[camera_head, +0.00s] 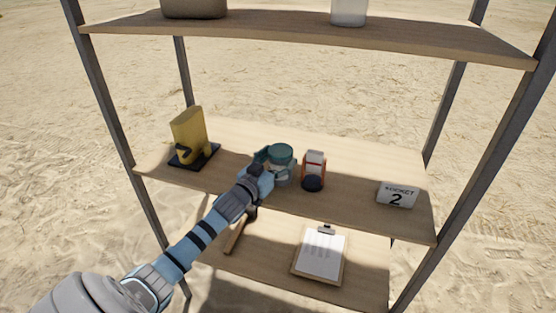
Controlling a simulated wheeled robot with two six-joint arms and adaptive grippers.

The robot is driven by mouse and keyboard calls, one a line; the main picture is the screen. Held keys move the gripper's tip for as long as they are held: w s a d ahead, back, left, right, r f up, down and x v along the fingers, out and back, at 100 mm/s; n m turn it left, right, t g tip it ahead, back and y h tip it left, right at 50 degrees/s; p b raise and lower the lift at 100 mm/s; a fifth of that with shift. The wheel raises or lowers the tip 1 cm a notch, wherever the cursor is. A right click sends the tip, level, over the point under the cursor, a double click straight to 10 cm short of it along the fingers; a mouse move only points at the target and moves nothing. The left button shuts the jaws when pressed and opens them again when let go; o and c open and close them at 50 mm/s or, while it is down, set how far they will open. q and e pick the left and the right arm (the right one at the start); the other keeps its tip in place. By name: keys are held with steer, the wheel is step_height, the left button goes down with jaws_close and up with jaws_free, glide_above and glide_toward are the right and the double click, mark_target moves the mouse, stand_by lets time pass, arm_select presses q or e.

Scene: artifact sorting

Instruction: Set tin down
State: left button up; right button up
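The tin (281,153), with a round teal lid and a paler body, is upright at the middle shelf (355,207), near its centre. My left gripper (272,168) reaches in from the lower left, with its fingers around the near left side of the tin. It looks shut on the tin. The fingers hide part of the tin's body and its base, so I cannot tell whether it touches the shelf. My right gripper is not in view.
Close right of the tin stand a red-and-white carton (314,163) and a dark round object (313,184). Below lie a clipboard (321,255) and a hammer (237,235).

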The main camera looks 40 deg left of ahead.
mark_target(274, 163)
arm_select(q)
steer(key=shift+o, duration=0.5)
steer(key=shift+s, duration=0.1)
steer(key=shift+s, duration=0.35)
steer(key=shift+s+d, duration=0.2)
steer(key=shift+s, duration=1)
steer(key=s+b, duration=0.1)
steer(key=s+f+b, duration=0.1)
steer(key=b, duration=0.1)
steer(key=shift+s+d, duration=0.2)
steer(key=shift+s, duration=0.2)
steer(key=s+r, duration=0.1)
steer(key=s, duration=0.5)
steer(key=shift+d, duration=0.3)
steer(key=shift+a, duration=0.1)
